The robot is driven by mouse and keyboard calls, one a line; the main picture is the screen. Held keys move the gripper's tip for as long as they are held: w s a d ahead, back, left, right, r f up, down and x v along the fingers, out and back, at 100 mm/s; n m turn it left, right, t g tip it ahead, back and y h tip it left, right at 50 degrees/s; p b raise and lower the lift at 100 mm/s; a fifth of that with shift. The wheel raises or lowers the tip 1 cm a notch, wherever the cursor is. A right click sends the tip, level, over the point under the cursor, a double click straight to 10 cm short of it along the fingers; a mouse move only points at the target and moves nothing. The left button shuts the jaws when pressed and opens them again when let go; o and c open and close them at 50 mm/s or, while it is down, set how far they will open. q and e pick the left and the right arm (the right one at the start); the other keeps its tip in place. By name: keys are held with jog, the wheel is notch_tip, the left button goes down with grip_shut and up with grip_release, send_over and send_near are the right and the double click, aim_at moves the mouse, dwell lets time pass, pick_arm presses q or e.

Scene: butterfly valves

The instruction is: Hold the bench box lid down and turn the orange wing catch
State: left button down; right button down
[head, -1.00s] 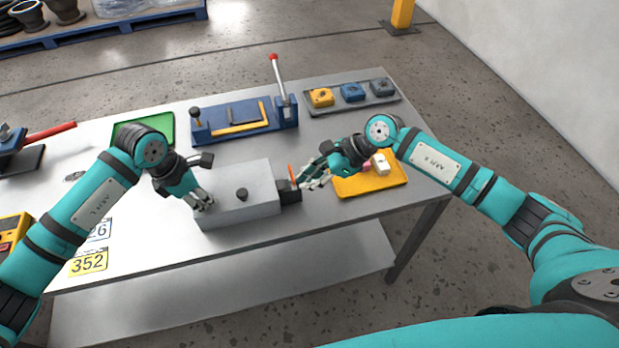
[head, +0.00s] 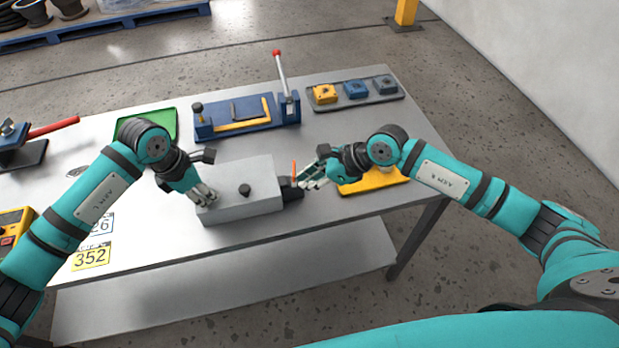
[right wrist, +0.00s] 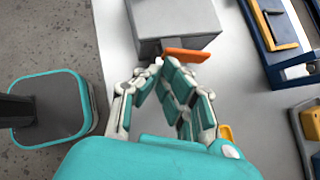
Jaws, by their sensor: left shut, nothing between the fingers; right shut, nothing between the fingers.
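The orange wing catch (head: 294,172) stands upright at the box's right end, by a dark block (head: 291,190). In the right wrist view the orange catch (right wrist: 186,56) lies just beyond the fingertips. My left gripper (head: 207,199) is shut and empty, its tips at the left part of the lid; I cannot tell if they press on it. My right gripper (head: 302,183) is shut and empty, its tips close beside the catch; contact is unclear.
A yellow tray (head: 375,183) lies right of the box, partly behind my right gripper. A blue fixture (head: 232,118) with a red-knobbed lever stands behind the box. A dark tray (head: 358,98) of small blocks is at the back right. A green tray (head: 165,122) lies at the back left.

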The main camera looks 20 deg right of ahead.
jog(key=shift+s+a+m+t+h, duration=0.15)
jog(key=shift+a+m+t+h, duration=0.2)
jog(key=shift+m, duration=0.25)
jog(key=shift+s+a+m+t+h, duration=0.15)
jog(key=shift+a+m+t, duration=0.1)
jog(key=shift+m+t, duration=0.3)
jog(key=shift+a, duration=0.25)
jog(key=shift+s+a, duration=0.15)
jog(key=shift+a, duration=0.25)
pick_arm(q)
jog(key=shift+f, duration=0.1)
pick_arm(e)
jog(key=shift+a, duration=0.7)
jog(key=shift+w+d, duration=0.1)
jog(key=shift+w, duration=0.2)
dwell(0.7)
